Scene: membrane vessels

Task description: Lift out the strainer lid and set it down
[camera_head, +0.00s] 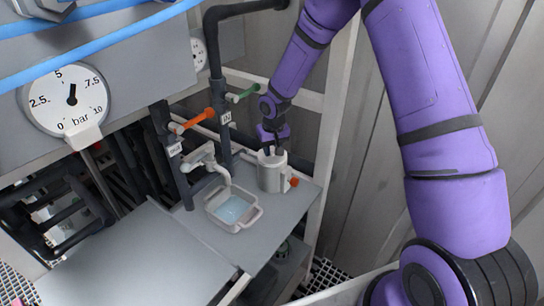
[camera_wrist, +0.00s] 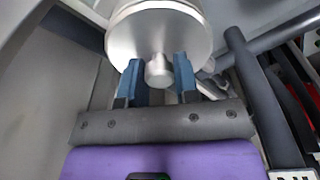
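A round pale metal strainer lid (camera_wrist: 160,25) with a short knob (camera_wrist: 159,70) fills the top of the wrist view. In the head view, a grey cylindrical housing (camera_head: 271,178) stands upright on the metal shelf. My gripper (camera_head: 269,148) points down over its top. In the wrist view my gripper (camera_wrist: 159,75) has its two blue fingers on either side of the knob, with what looks like a slim gap at each side. The inside of the housing is hidden.
A small tray of bluish liquid (camera_head: 251,214) sits on the shelf (camera_head: 267,246) under a tap (camera_head: 207,160), left of the housing. Orange-handled (camera_head: 194,121) and green-handled (camera_head: 244,94) valves and dark pipes are close behind. The front right of the shelf is clear.

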